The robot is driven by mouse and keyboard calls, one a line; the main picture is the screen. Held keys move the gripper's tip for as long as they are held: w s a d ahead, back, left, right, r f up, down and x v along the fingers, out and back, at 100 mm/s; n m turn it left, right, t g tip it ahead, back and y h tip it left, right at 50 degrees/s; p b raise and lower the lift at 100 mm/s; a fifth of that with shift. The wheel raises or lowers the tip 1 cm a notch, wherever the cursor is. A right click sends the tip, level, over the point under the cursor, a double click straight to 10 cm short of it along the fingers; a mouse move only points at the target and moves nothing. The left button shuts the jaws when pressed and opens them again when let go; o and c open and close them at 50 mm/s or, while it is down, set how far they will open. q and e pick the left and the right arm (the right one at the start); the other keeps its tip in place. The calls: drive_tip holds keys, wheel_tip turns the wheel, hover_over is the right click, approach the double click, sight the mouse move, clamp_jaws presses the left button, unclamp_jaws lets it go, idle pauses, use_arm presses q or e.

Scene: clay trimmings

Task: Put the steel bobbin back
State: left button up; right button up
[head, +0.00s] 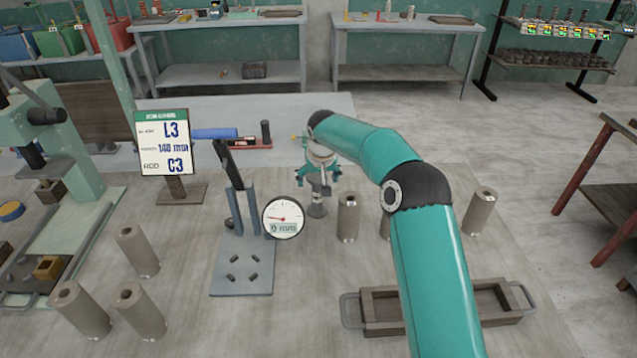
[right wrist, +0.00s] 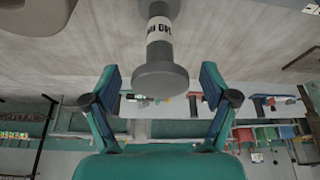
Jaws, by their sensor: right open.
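A grey bobbin with flared ends and a white printed label stands on the table at the middle of the head view (head: 317,209). It also shows at the top middle of the right wrist view (right wrist: 160,80). My right gripper (head: 319,180) is open above and around its upper part in the head view, hiding much of it. In the right wrist view the two fingers (right wrist: 160,88) are spread to either side of the bobbin, with gaps showing. I cannot tell its exact depth between them. My left gripper is not in view.
Several steel cylinders with holes stand around, including one just right of the bobbin (head: 348,217) and one at left (head: 137,252). A round dial gauge (head: 283,217) is close left. A sign (head: 163,143) reads L3, 140 mm, C3. A wooden tray (head: 382,310) lies in front.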

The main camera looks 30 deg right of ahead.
drive_tip(key=b+v, duration=0.1)
drive_tip(key=v, duration=0.9)
